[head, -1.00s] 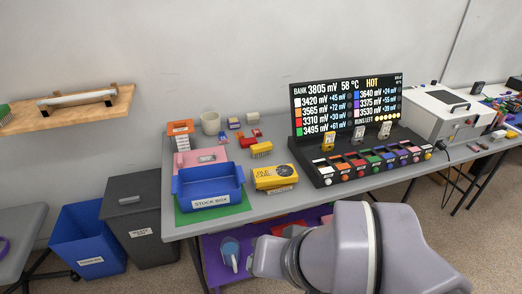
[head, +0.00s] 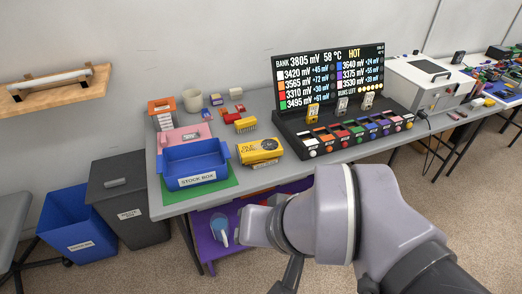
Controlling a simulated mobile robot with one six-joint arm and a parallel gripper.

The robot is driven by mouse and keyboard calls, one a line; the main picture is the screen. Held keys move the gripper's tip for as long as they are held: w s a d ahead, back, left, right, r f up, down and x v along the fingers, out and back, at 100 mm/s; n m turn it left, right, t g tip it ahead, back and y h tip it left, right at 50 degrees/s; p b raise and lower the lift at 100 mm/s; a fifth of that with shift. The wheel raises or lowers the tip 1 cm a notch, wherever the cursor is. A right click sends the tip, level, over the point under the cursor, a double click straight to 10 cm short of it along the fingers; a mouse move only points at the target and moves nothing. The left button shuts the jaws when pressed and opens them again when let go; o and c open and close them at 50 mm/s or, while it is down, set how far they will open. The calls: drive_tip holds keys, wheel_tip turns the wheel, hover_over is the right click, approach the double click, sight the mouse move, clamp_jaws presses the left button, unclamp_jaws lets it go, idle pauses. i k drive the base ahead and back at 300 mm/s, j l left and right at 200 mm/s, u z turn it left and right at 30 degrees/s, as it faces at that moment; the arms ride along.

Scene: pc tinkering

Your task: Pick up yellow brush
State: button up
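A small yellow object with a bristly lower edge, seemingly the yellow brush (head: 245,125), lies on the grey table in the head view. It is behind a larger yellow box and left of the black display stand. Nothing of mine touches it. My grey arm fills the lower right of the view, in front of the table. I cannot make out the gripper's fingers at the arm's end, so what they hold is hidden.
A yellow box (head: 259,151) and a blue stock box (head: 195,165) stand near the front edge. Red pieces (head: 231,118), a white cup (head: 193,99) and a black display stand (head: 340,133) surround the brush. Blue (head: 78,228) and dark (head: 130,205) bins stand left.

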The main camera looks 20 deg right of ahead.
sight(249, 123)
drive_tip(key=i+z, duration=0.4)
drive_tip(key=i, duration=0.25)
drive_tip(key=i+j+z, duration=0.2)
drive_tip(key=i+z, duration=0.15)
drive_tip(key=i, duration=0.25)
